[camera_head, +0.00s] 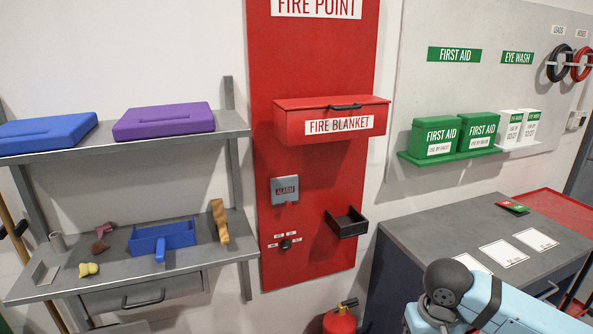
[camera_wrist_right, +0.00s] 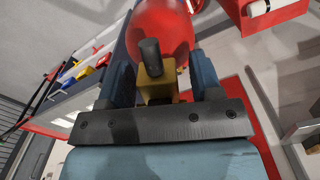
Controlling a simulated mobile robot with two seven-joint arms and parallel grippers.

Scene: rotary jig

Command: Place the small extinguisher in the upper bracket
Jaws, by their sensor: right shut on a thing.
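The right wrist view shows my right gripper (camera_wrist_right: 160,72) shut on a brass-coloured neck with a dark round end. The neck belongs to a rounded red body, which looks like the small extinguisher (camera_wrist_right: 160,30). A finger stands on each side of the neck. In the head view, a black open-topped bracket (camera_head: 347,223) on the red fire-point panel looks empty. A red extinguisher (camera_head: 340,319) with a brass and black top is cut off by the bottom edge, below this bracket. I cannot tell whether it is the held one. My left gripper is out of view.
A red fire blanket box (camera_head: 332,119) and a grey alarm box (camera_head: 284,190) are on the panel. A grey workbench (camera_head: 440,222) stands at the right, near my right arm. Shelves with blue and purple cases (camera_head: 164,120) stand at the left. The space before the bracket looks clear.

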